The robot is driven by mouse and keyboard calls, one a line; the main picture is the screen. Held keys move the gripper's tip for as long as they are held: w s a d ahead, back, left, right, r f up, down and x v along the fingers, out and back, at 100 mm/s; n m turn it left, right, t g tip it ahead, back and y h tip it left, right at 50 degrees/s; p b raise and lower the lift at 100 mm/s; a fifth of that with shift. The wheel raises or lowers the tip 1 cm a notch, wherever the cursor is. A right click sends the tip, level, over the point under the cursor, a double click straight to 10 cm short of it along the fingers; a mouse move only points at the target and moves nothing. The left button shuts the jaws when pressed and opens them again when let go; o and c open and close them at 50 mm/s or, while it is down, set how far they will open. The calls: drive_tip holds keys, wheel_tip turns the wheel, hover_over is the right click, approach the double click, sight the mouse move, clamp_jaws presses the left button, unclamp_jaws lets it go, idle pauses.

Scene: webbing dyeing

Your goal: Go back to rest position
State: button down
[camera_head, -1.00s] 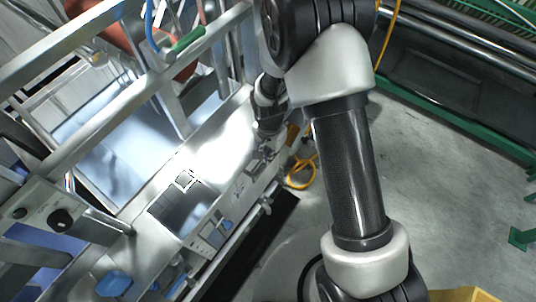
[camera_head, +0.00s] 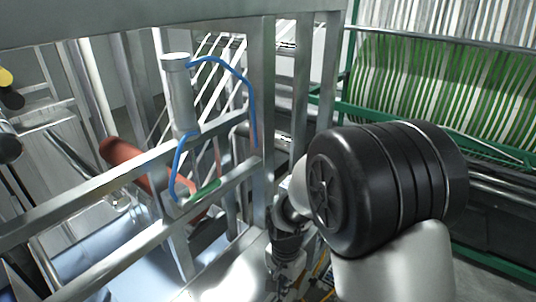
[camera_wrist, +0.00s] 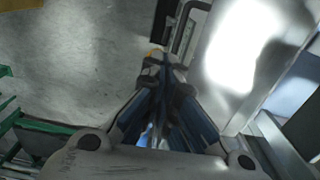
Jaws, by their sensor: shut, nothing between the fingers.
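My gripper (camera_wrist: 160,62) points away from the wrist camera, its dark fingers together with nothing between them. It also shows in the head view, small and partly cut off at the bottom edge (camera_head: 280,284), beside the bright metal machine surface (camera_head: 238,277). My arm's large black joint and grey link fill the right middle of the head view and hide what lies behind them. In the wrist view the gripper is over the border between grey floor (camera_wrist: 75,65) and the shiny machine top (camera_wrist: 238,50).
A metal frame (camera_head: 268,110) with upright posts stands just left of my arm. Blue hoses (camera_head: 250,95) and a reddish roller (camera_head: 128,163) are in it. Green and white webbing (camera_head: 440,90) hangs at the back right. Open floor lies left in the wrist view.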

drive_tip(key=s+d+r+n+t+b, duration=0.3)
drive_tip(key=s+d+r+n+b, duration=0.15)
drive_tip(key=s+r+b, duration=0.4)
drive_tip(key=s+d+f+n+t+b, duration=0.1)
drive_tip(key=s+d+f+n+b, duration=0.2)
drive_tip(key=s+b, duration=0.6)
drive_tip(key=shift+s+d+f+t+b, duration=0.4)
drive_tip(key=shift+s+d+f, duration=0.1)
drive_tip(key=shift+d, duration=0.2)
